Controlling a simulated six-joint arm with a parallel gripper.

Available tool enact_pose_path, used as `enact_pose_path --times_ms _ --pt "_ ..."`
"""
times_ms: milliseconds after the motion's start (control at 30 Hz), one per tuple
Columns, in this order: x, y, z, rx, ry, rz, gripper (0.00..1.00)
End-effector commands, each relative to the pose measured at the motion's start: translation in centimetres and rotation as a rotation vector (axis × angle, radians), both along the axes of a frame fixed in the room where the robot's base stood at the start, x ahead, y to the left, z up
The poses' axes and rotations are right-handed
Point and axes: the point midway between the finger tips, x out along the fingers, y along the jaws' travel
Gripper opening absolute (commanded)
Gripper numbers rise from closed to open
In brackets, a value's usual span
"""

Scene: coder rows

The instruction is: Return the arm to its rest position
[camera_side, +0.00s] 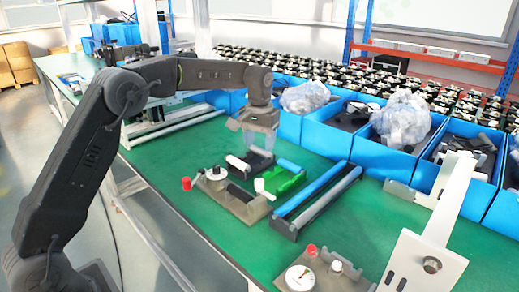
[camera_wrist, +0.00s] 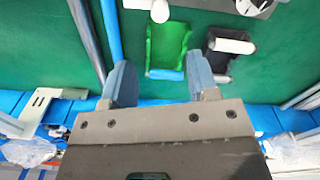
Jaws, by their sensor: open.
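My gripper (camera_side: 254,143) hangs over the green bench (camera_side: 165,160) with its jaws pointing down. In the wrist view my gripper (camera_wrist: 160,62) has its two blue-grey fingers well apart. No part is seen held between them. A green tray (camera_wrist: 166,45) lies below, with a blue cylinder (camera_wrist: 165,75) at its near end and a white cylinder (camera_wrist: 165,17) at its far end. A dark tray (camera_side: 258,163) lies beside the green tray, with a white cylinder (camera_side: 238,163) at its side. My arm is stretched out over the bench.
A grey fixture (camera_side: 236,203) with a dial and a red cap (camera_side: 186,184) lies in front of the trays. A long blue bar (camera_side: 313,192) lies to the right. Blue bins (camera_side: 321,132) line the back. A white bracket (camera_side: 440,220) stands at the front right.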

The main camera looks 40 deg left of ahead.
Motion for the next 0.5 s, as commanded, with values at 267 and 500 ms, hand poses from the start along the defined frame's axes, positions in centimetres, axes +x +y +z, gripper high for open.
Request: enact_pose_path --times_ms 267,500 --pt "0.0 0.0 0.1 0.001 -0.002 0.0 0.54" --pt "-3.3 -1.1 3.9 0.007 -0.064 -0.034 0.54"
